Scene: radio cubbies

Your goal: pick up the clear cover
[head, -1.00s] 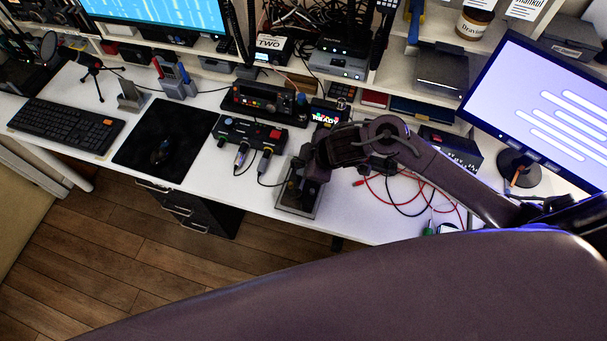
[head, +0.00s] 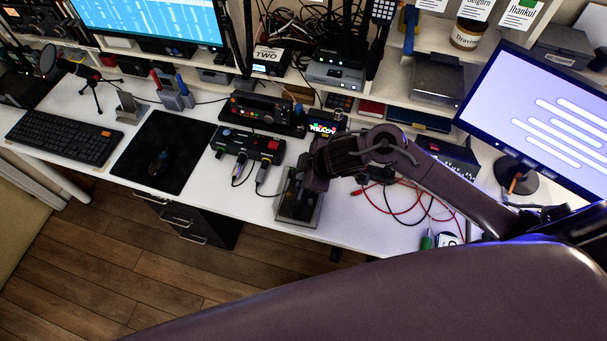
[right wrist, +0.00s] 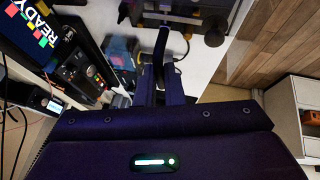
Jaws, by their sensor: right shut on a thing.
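The clear cover (head: 312,217) is a see-through box on a dark grey base at the front edge of the white desk, in the middle of the head view. My right gripper (head: 293,191) reaches down to it from the right and is shut on it. The forearm and wrist hide part of the cover. In the right wrist view, the dark fingers (right wrist: 161,48) point up the picture toward the box, which shows only in part at the top edge. I cannot tell whether the cover is clear of its base. My left gripper is not in view.
A control box (head: 247,143) with plugged cables stands left of the cover, beside a black mat (head: 165,150) with a mouse. Red and black cables (head: 405,200) lie to the right. A monitor (head: 535,115) stands at far right. Wood floor lies beyond the desk's front edge.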

